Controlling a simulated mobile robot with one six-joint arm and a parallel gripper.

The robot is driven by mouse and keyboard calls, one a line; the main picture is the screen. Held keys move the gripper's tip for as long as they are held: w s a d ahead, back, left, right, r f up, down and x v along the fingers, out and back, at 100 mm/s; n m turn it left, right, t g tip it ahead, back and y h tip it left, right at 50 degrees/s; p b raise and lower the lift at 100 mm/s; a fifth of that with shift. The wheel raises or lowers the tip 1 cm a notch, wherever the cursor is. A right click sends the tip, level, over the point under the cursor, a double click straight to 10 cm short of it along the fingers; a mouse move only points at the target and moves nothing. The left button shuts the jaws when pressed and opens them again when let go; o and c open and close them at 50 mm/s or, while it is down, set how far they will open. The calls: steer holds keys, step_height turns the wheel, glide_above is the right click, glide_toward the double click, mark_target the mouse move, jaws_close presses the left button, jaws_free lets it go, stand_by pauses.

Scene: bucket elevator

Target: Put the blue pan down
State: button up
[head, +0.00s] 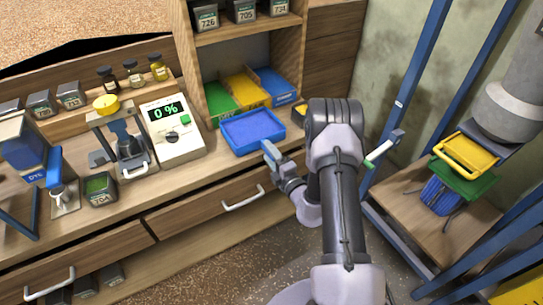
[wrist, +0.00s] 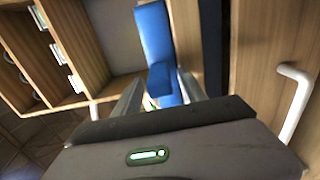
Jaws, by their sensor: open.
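The blue pan (head: 252,131), a shallow rectangular tray, rests on the wooden counter in front of the small coloured trays. My gripper (head: 268,150) is at the pan's front right edge, with its jaws open. In the wrist view the blue pan (wrist: 154,35) lies ahead, and a blue tab on its near side (wrist: 160,82) shows between the two spread fingers of my gripper (wrist: 160,90). I cannot tell whether either finger touches the tab.
Green (head: 221,96), yellow (head: 246,90) and blue (head: 276,82) trays stand behind the pan. A meter reading 0 % (head: 177,132) stands left of it. Drawer handles (head: 243,198) jut out below the counter. At right, a yellow pan (head: 466,155) sits under a grey pipe.

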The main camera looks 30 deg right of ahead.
steer(key=s+p, duration=0.2)
steer(key=s, duration=0.9)
steer(key=w+a+r+n+g+y, duration=0.1)
steer(key=w+a+r+n+y, duration=0.1)
steer(key=a+r+n+y, duration=0.9)
steer(key=s+a+r+n+g+y, duration=0.2)
steer(key=s+a+r+n+g, duration=0.35)
steer(key=a+n, duration=0.2)
steer(key=s+a+r+n+g+y, duration=0.2)
steer(key=s+a+r+n+g, duration=0.2)
steer(key=a+r+n+g, duration=0.4)
steer(key=s+a+f+n+g+h, duration=0.15)
steer(key=s+n+g+h, duration=0.4)
steer(key=s+n, duration=0.7)
steer(key=d+r+n+t+h, duration=0.4)
steer(key=d+n+t+h, duration=0.3)
steer(key=n, duration=0.3)
steer(key=shift+s+d+r+t+h, duration=0.2)
steer(key=shift+d+r+t+h, duration=0.2)
steer(key=shift+h, duration=0.15)
